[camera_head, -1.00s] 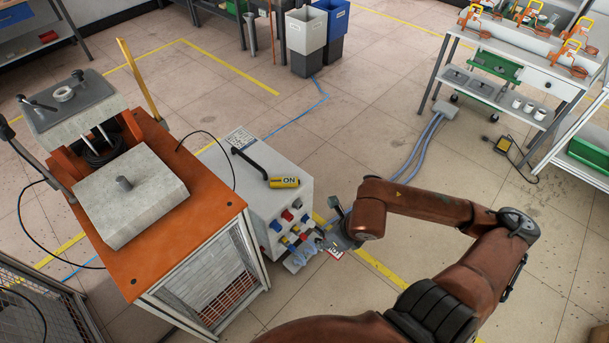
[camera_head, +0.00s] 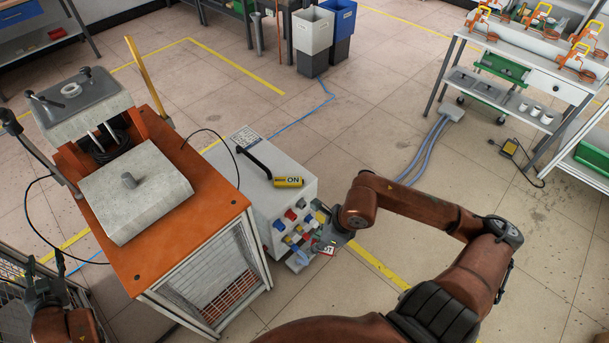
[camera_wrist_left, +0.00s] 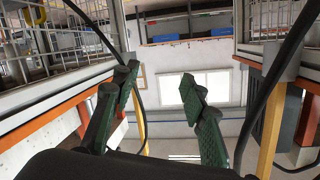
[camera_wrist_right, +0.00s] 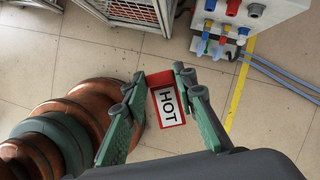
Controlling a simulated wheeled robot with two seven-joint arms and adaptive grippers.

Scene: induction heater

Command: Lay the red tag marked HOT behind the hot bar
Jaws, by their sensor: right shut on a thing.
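The red-edged white tag marked HOT (camera_wrist_right: 168,106) is pinched by its red end between the fingertips of my right gripper (camera_wrist_right: 160,82). In the head view the tag (camera_head: 324,248) shows in front of the grey box's connector panel, partly covered by my right gripper (camera_head: 322,238). My left gripper (camera_head: 46,284) is at the lower left, beside the orange-topped bench, with its fingers apart. The left wrist view shows nothing between those fingers (camera_wrist_left: 160,80). I cannot make out the hot bar for certain. A short dark peg (camera_head: 128,180) stands on the pale block (camera_head: 135,205) on the bench.
The orange-topped bench (camera_head: 215,210) carries a press-like unit (camera_head: 82,105). The grey box (camera_head: 290,205) with a yellow ON label (camera_head: 288,182) stands beside it. A mesh cage (camera_head: 20,310) is at the lower left. Open floor (camera_head: 400,120) lies to the right.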

